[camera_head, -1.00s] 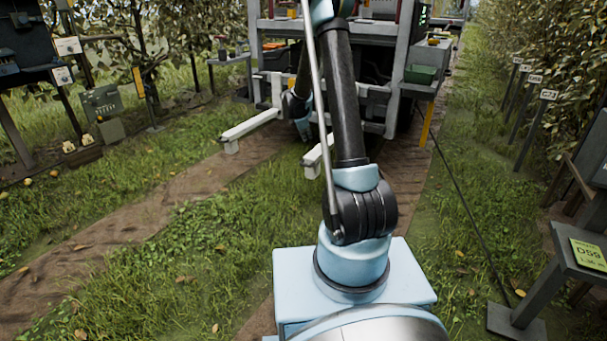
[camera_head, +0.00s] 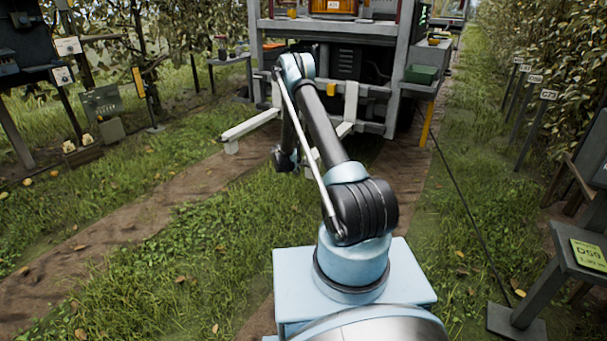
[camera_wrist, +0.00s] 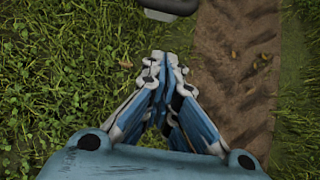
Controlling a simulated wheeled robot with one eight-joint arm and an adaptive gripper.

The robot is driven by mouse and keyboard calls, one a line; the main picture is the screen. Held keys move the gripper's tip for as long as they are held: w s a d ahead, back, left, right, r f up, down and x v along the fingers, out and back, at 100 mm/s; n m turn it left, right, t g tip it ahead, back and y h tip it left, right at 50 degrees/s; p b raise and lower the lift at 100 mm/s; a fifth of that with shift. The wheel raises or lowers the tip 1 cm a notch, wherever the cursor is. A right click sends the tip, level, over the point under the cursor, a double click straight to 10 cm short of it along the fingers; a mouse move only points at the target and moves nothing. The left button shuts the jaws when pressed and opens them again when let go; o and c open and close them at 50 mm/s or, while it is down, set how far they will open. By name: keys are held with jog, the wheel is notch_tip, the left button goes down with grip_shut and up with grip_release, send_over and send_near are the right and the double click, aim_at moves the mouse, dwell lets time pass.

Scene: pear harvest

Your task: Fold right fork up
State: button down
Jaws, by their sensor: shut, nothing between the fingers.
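The right fork is a pale bar low on the front of the grey machine. Its upright part (camera_head: 351,100) shows just right of my arm, and its tip end shows left of the arm. It still seems to lie low, though my arm hides its middle. The left fork (camera_head: 250,125) lies low and points out over the grass. My gripper (camera_wrist: 160,62) is shut and empty in the wrist view, above grass beside a dirt track. In the head view it is hidden behind my arm. A grey rounded piece (camera_wrist: 168,6) shows beyond the fingertips; I cannot tell what it is.
A cable (camera_head: 470,205) runs along the right grass. A stand with a yellow-green label (camera_head: 588,253) is at the right. Grass at the left front is free.

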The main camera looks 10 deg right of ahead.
jog(key=x, duration=1.1)
jog(key=shift+w+r, duration=0.1)
jog(key=shift+r, duration=2)
